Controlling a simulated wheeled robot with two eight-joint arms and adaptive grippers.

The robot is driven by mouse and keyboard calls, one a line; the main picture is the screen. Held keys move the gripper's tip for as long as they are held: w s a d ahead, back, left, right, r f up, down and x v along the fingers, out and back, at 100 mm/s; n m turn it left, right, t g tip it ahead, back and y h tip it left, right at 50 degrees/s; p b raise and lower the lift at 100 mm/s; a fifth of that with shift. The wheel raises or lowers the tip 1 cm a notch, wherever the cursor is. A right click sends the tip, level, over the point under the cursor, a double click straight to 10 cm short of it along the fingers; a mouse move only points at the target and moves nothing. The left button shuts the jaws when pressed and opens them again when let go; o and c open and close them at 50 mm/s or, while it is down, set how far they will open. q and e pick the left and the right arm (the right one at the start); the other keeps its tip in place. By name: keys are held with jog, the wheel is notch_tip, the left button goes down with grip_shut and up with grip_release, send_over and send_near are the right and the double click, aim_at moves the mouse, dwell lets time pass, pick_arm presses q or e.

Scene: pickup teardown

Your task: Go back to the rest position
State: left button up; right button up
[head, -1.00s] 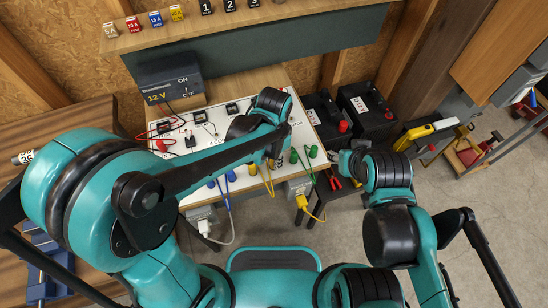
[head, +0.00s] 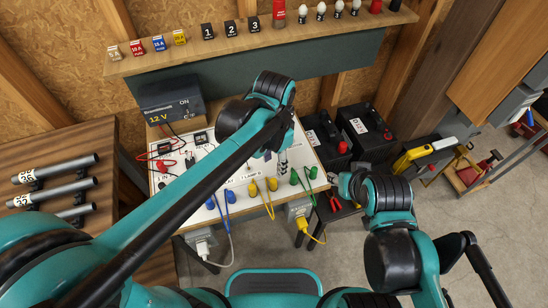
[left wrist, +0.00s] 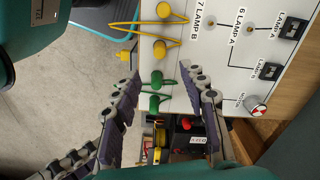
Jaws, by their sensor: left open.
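My left arm reaches from the lower left across the white lamp panel board (head: 305,160) in the head view. Its gripper (head: 277,157) hangs over the right part of the board, partly hidden by its own wrist. In the left wrist view its two fingers (left wrist: 169,90) are spread apart with nothing between them. Green plugs (left wrist: 157,92) and yellow plugs (left wrist: 162,30) on the board show beyond the fingertips. My right gripper (head: 337,178) is at the board's right front corner, small and mostly hidden by its wrist; its opening is unclear.
A 12 V supply box (head: 173,101) stands at the board's back left. A shelf (head: 270,46) with fuses, numbered blocks and bulbs runs behind. Black batteries (head: 367,127) stand at right. Metal tubes (head: 55,168) lie on the wooden bench at left. Floor at right front is clear.

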pick_arm(q)
jog(key=s+a+n+t, duration=0.2)
jog(key=a+n, duration=0.3)
jog(key=a, duration=0.4)
jog(key=s+a+n+t, duration=0.3)
jog(key=a+n+t, duration=0.2)
jog(key=a, duration=0.4)
jog(key=shift+s+r+n, duration=0.15)
jog(key=shift+r+n, duration=0.25)
dwell(0.6)
